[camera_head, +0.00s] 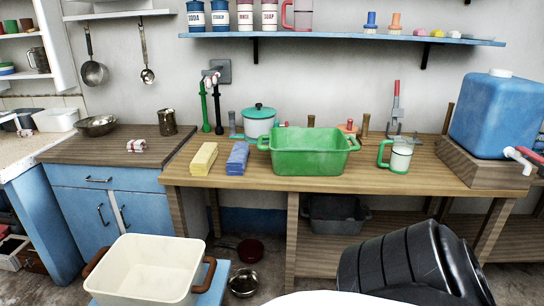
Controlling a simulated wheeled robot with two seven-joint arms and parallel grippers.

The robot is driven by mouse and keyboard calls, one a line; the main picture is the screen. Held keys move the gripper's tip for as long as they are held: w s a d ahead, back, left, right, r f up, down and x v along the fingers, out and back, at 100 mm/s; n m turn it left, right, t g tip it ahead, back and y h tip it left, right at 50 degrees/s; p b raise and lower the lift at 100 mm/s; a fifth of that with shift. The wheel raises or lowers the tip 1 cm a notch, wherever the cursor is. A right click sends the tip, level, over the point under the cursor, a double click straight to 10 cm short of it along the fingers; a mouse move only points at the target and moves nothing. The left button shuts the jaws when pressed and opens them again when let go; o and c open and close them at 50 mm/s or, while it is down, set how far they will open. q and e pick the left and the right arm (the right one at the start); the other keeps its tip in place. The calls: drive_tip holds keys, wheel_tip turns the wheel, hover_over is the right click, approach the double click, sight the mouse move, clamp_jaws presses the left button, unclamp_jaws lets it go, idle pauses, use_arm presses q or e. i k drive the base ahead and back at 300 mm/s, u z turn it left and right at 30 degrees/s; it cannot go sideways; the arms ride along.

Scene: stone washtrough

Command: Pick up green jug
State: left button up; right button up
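The green jug (398,158) stands upright on the wooden worktop, right of centre. It has a pale, see-through-looking body with a green handle on its left side and green at its rim. It stands apart from the green two-handled tub (309,163) to its left. Neither of my grippers shows in this view, so I cannot see whether they are open or shut.
A blue water container (493,115) with a red-handled tap stands at the right on a wooden block. Yellow (204,158) and blue (237,158) bars lie left of the tub. A cream basin (143,270) is at lower left. Bare worktop lies in front of the jug.

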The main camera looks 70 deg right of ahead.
sight(403, 147)
drive_tip(key=z, duration=1.85)
